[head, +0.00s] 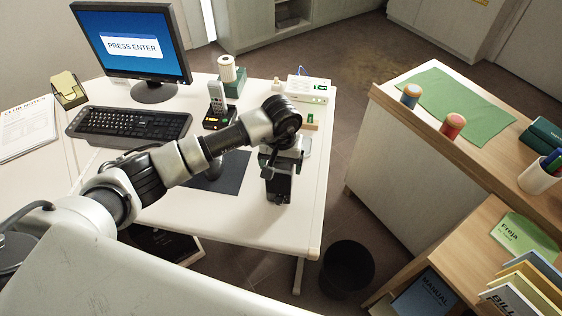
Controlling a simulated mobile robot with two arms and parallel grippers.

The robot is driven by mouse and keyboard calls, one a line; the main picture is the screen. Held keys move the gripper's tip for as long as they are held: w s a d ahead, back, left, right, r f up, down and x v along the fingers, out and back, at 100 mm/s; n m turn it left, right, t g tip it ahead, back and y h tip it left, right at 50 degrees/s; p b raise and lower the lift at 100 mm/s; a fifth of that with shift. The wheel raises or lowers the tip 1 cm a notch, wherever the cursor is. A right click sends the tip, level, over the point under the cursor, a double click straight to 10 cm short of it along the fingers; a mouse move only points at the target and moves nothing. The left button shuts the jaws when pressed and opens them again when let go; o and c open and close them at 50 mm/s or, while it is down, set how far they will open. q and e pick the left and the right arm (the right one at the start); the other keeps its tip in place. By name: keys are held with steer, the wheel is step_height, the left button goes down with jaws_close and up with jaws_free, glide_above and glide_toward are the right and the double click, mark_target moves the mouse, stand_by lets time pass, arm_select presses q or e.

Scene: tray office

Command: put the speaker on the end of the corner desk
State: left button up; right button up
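The corner desk (262,226) is white and fills the left and middle of the head view. My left arm reaches over it from the left. My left gripper (278,192) points down over the desk's right part, near its front edge. Its dark fingers are small and seen from above, so I cannot tell whether they are open or hold something. I cannot pick out the speaker for sure; it may be hidden by my arm or gripper. My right gripper is not in view.
A monitor (128,42), keyboard (128,124), cordless phone (217,104) and white router (307,88) stand on the desk. A dark mat (226,172) lies left of my gripper. A wooden counter (400,77) holds blue (410,96) and red (452,127) cylinders. A black bin (346,270) stands between.

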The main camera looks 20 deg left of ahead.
arm_select(q)
steer(key=shift+o, duration=0.4)
steer(key=shift+r, duration=0.1)
steer(key=shift+r, duration=0.2)
step_height(320, 180, up, 12)
steer(key=b, duration=0.2)
steer(key=shift+f, duration=0.15)
stand_by(1.0)
